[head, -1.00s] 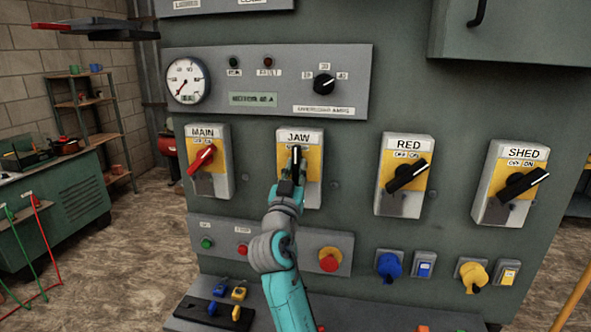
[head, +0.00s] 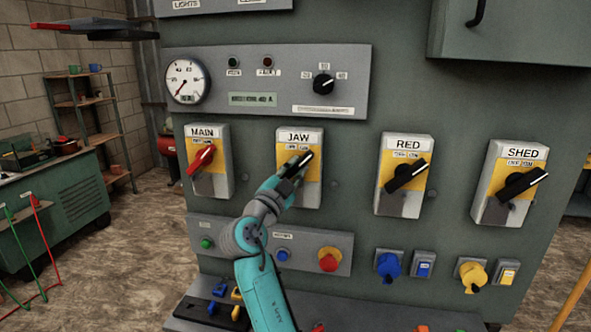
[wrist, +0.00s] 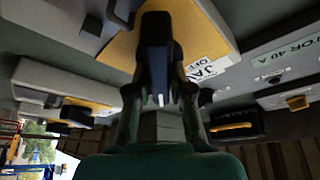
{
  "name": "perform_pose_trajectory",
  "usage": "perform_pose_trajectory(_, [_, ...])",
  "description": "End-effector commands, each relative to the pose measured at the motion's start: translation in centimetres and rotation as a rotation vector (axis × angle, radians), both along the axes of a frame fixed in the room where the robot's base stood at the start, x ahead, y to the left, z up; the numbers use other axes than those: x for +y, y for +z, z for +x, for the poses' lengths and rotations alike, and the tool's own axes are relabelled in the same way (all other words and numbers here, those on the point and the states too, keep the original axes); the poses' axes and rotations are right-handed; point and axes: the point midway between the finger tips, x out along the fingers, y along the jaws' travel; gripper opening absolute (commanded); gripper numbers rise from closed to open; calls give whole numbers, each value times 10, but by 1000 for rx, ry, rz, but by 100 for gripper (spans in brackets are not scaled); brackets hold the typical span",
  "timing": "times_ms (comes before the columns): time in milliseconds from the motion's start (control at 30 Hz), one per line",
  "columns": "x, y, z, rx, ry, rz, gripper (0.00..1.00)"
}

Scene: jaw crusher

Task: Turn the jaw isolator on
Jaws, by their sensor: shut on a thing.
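The jaw isolator (head: 313,196) is a grey box with a yellow plate and a JAW label, on the green panel between the MAIN and RED isolators. Its black handle (head: 306,158) is tilted, its upper end pointing up and right towards the ON side, much like the RED and SHED handles. My gripper (head: 292,170) is shut on this handle and hides its lower part. In the wrist view the dark handle (wrist: 156,45) stands between the two fingers, with the JAW label beside it.
The MAIN isolator (head: 209,185) with a red handle is at left. The RED isolator (head: 404,180) and SHED isolator (head: 511,185) are at right, both with black handles. Below is a strip with a red and yellow stop button (head: 328,260). A gauge (head: 187,82) is above.

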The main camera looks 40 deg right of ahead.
Motion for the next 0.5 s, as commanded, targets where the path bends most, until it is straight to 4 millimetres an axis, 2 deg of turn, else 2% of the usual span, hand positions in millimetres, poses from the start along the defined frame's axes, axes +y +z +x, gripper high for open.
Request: perform_pose_trajectory(500, [0,-1,0,-31,1,27,0])
